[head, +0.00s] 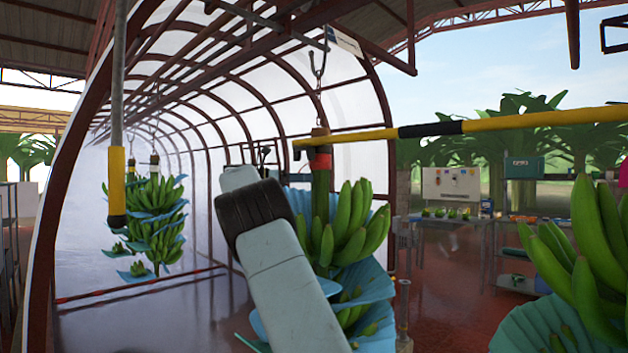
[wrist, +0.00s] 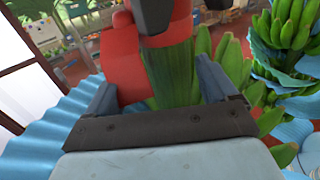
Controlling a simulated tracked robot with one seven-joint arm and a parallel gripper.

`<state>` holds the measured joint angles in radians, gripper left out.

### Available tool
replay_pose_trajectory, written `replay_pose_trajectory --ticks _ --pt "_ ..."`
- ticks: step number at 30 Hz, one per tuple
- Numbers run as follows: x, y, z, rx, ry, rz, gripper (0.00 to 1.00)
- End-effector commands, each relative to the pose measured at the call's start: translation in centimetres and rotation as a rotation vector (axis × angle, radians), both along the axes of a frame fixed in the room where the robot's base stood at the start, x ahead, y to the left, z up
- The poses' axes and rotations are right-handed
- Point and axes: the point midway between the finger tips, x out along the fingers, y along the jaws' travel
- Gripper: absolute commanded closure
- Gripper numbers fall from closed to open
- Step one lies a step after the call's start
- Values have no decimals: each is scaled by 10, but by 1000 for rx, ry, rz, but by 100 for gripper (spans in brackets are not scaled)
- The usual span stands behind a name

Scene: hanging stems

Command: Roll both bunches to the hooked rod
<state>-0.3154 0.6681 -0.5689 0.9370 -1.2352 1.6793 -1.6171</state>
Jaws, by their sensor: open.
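The nearer bunch (head: 348,225) hangs in the middle of the head view, with blue sheets among its green fingers. Its stem (head: 320,196) has a red band and hangs from a chain and hook. A second bunch (head: 598,255) is cut off at the right edge. A yellow-and-black bar (head: 500,122) runs from the first stem toward the right. A vertical rod with a yellow-and-black end (head: 117,180) hangs at left; its top is out of view. My gripper (wrist: 155,80) is open around the green stem (wrist: 172,70) in the wrist view. In the head view my arm hides the fingers.
More bunches (head: 155,225) hang inside the arched tunnel (head: 200,110) at left. A dark red overhead rail (head: 245,42) runs into it. Tables and a white board (head: 451,184) stand behind at right. Floor between tunnel and tables looks clear.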

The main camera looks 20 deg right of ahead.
Motion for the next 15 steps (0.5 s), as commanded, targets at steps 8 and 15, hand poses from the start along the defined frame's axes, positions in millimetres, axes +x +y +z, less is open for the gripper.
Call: replay_pose_trajectory --ticks 8,15 --pt "15 53 -1 -1 -1 2 14" --pt "22 78 -2 -1 0 1 14"
